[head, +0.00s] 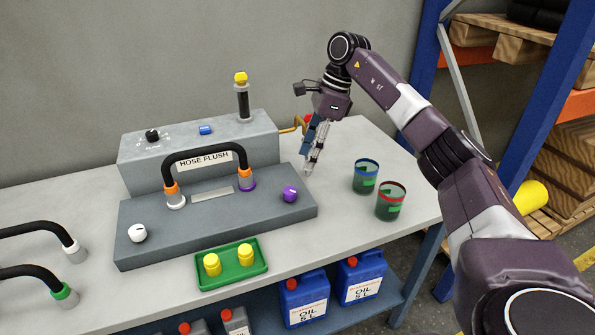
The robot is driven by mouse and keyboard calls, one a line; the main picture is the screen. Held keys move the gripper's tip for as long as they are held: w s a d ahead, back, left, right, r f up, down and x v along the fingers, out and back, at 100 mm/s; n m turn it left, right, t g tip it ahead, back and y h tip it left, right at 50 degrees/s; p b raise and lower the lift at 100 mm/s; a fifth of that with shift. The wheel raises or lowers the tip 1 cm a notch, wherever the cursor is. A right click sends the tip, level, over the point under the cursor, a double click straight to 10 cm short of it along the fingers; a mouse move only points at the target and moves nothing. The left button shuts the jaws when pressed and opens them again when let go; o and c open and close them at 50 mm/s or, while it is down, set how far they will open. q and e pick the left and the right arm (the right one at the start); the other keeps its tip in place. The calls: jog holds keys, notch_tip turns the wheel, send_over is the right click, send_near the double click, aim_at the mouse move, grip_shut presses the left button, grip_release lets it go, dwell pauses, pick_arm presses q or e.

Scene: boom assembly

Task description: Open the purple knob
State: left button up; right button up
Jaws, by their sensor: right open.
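The purple knob (290,194) sits on the right end of the front grey panel (220,222), below and right of the black hose. My right gripper (308,168) points down behind and to the right of the purple knob, close to the panel's back right corner. It is open, apart from the knob, and seems to hold nothing. My left gripper is out of view.
A black hose (206,153) arches over the panel between white and purple fittings. A white knob (138,233) is at the left end. A green tray (231,270) with yellow caps lies in front. Two cups (391,202) (366,177) stand to the right.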

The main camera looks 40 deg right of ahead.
notch_tip(320, 180, down, 2)
jog(key=a+m+h+p, duration=0.2)
jog(key=m, duration=0.4)
jog(key=m+t+h+p, duration=0.2)
jog(key=m+t+h, duration=0.1)
jog(key=m, duration=0.7)
send_near(290, 190)
jog(key=p+x, duration=0.2)
jog(key=x, duration=0.6)
jog(key=shift+w+f, duration=0.1)
jog(key=shift+f, duration=0.25)
jog(key=shift+c, duration=0.2)
jog(key=c, duration=1.1)
